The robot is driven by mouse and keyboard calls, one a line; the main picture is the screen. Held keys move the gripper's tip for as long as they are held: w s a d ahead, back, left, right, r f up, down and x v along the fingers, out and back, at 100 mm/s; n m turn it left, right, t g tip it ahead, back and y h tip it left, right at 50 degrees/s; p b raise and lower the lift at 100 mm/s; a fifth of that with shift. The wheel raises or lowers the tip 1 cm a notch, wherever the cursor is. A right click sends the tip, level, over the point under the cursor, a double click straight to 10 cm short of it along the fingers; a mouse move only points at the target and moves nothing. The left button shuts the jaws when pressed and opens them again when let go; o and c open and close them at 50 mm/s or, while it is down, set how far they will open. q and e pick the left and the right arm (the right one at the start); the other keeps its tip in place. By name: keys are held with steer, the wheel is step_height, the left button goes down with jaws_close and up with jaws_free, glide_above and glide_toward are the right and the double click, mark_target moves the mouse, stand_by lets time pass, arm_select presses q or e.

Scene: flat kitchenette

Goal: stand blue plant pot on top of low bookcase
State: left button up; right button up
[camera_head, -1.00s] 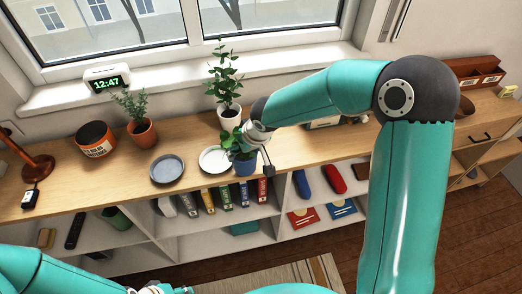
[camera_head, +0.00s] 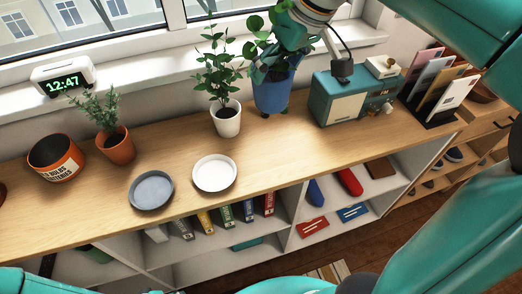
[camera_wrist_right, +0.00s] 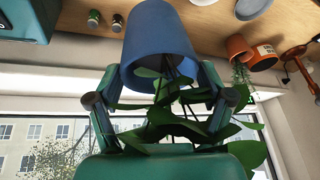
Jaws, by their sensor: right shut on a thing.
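The blue plant pot (camera_head: 271,94) holds a leafy green plant. My right gripper (camera_head: 276,68) is shut on the pot near its rim, partly hidden by leaves. In the right wrist view the pot (camera_wrist_right: 158,38) sits between the two fingers (camera_wrist_right: 165,80). The pot is over the back of the low bookcase's wooden top (camera_head: 295,150), between the white plant pot (camera_head: 227,121) and a teal box-like unit (camera_head: 343,97). I cannot tell whether its base touches the wood. My left gripper is out of view.
Two small dishes, grey (camera_head: 152,190) and white (camera_head: 214,174), lie near the front edge. A terracotta pot (camera_head: 119,148) and an orange tin (camera_head: 55,160) stand at left. A card rack (camera_head: 436,95) stands at right. The wood right of the white dish is clear.

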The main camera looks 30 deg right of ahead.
steer(key=shift+s+f, duration=0.2)
steer(key=shift+f, duration=0.15)
step_height(320, 180, down, 19)
steer(key=shift+d+r+b, duration=0.1)
steer(key=shift+r+b, duration=0.05)
steer(key=shift+b, duration=1.1)
steer(key=o, duration=1.7)
